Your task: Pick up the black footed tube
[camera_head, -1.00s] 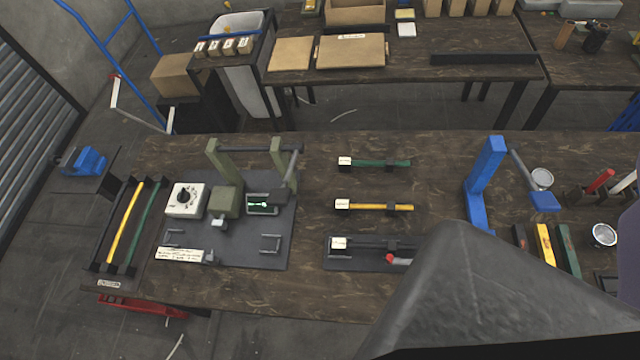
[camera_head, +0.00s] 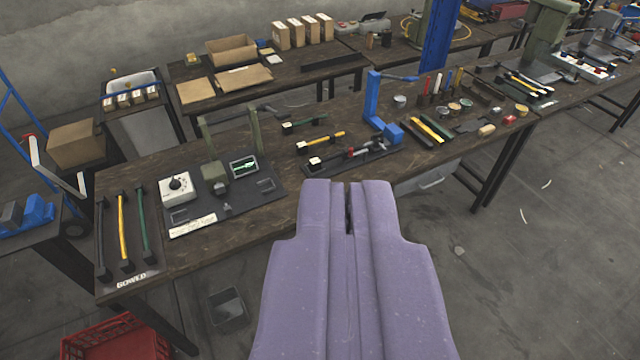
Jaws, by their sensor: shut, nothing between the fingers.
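A black tube (camera_head: 102,236) lies at the left end of a rack on the near left of the workbench, beside a yellow tube (camera_head: 123,226) and a green tube (camera_head: 143,220). Another dark tube with a white end tag (camera_head: 334,160) lies on the dark base plate of the blue press. I cannot tell which dark tube has a foot. My purple gripper (camera_head: 347,184) is shut and empty. It points forward in front of the workbench's near edge, apart from both dark tubes.
The green press (camera_head: 255,130), white dial box (camera_head: 177,187) and blue press (camera_head: 374,100) stand on the workbench (camera_head: 240,230). Tagged green (camera_head: 304,123) and yellow (camera_head: 328,138) tubes lie between the presses. A red crate (camera_head: 118,340) sits on the floor. Open floor (camera_head: 540,270) lies to the right.

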